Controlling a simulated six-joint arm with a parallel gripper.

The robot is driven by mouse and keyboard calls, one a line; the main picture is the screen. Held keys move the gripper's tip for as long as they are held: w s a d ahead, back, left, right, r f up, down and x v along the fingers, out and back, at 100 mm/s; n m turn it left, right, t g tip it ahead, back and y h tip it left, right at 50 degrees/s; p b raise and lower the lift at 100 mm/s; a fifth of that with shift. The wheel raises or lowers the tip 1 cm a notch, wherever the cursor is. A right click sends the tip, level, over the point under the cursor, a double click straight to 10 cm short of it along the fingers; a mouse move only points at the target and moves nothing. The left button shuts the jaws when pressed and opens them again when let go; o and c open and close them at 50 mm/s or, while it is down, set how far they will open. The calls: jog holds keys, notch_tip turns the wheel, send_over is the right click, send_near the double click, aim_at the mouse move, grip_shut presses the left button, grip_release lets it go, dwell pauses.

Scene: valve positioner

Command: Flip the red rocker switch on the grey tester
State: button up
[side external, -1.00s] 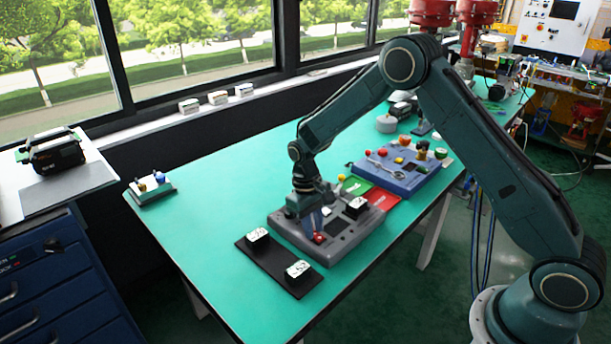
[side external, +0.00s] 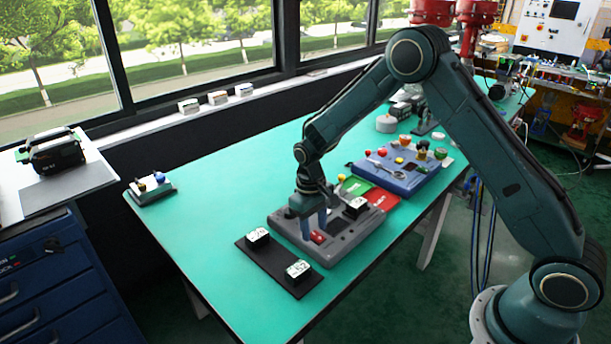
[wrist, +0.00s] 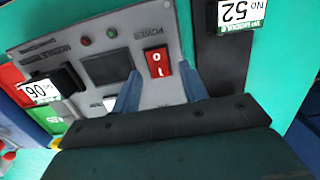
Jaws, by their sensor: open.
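The grey tester (side external: 350,241) lies on the green table, and its top panel (wrist: 118,40) fills the middle of the wrist view. The red rocker switch (wrist: 158,62) sits on that panel, marked with an I and an O; it also shows in the side view (side external: 318,237). My gripper (wrist: 160,80) is open and empty, its two blue fingers on either side of the switch's near end in the wrist view. In the side view my gripper (side external: 314,222) points down over the tester beside the switch. I cannot tell whether the fingers touch it.
A black module marked 06 (wrist: 48,88) stands on the tester. A black strip (side external: 262,262) with two white-labelled modules lies beside it. A blue tray (side external: 405,178) with small parts, green and red cards (side external: 382,200) are behind.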

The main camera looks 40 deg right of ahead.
jog(key=shift+r, duration=0.1)
notch_tip(320, 180, up, 14)
jog(key=w, duration=0.1)
jog(key=shift+w+f, duration=0.15)
jog(key=shift+f, duration=0.05)
dwell(0.4)
